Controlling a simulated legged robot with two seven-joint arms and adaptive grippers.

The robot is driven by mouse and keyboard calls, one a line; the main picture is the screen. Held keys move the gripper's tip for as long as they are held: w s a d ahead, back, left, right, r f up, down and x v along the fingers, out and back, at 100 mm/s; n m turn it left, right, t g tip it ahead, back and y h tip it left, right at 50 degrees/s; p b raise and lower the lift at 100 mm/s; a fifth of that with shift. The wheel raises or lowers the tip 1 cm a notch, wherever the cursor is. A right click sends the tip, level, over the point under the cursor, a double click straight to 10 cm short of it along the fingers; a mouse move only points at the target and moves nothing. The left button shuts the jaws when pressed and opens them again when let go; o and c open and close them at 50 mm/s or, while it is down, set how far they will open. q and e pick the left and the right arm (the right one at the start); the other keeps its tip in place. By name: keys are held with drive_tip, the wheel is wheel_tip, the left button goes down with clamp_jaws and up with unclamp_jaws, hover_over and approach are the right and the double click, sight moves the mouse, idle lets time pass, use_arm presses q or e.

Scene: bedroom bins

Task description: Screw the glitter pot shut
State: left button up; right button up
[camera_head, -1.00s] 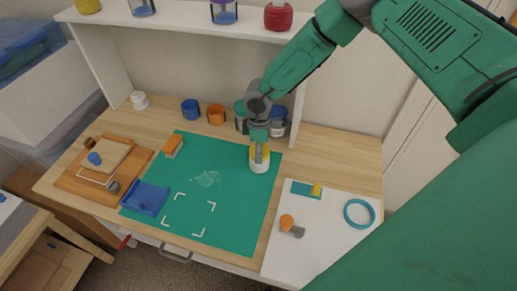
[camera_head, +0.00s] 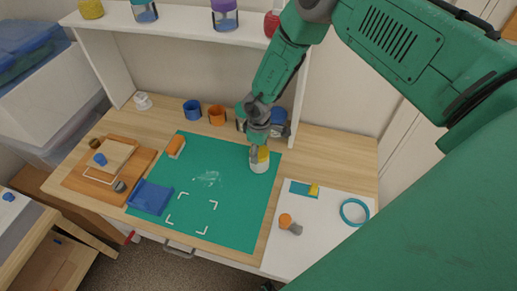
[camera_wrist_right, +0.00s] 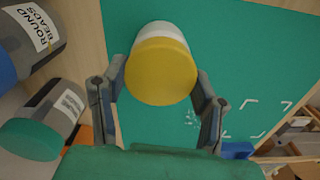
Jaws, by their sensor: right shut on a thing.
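The glitter pot (camera_head: 259,164), a white pot with a yellow lid, stands upright on the right part of the green mat (camera_head: 235,215). My right gripper (camera_head: 260,150) reaches down over it from above. In the right wrist view the yellow lid (camera_wrist_right: 160,72) sits between the two fingers of my right gripper (camera_wrist_right: 162,88), which is shut on it. The lid sits on the white body, but I cannot tell how tightly. My left gripper is not in view.
Jars with a blue lid (camera_wrist_right: 5,65) and a green lid (camera_wrist_right: 32,139) stand close beside the gripper. A shelf (camera_head: 185,20) overhangs the back.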

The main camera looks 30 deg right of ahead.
drive_tip(key=o, duration=1.2)
drive_tip(key=n+b, duration=0.1)
drive_tip(key=n, duration=0.2)
drive_tip(key=shift+f, duration=0.1)
drive_tip(key=shift+n, duration=0.6)
drive_tip(key=shift+n+b, duration=0.35)
drive_tip(key=shift+n, duration=1.65)
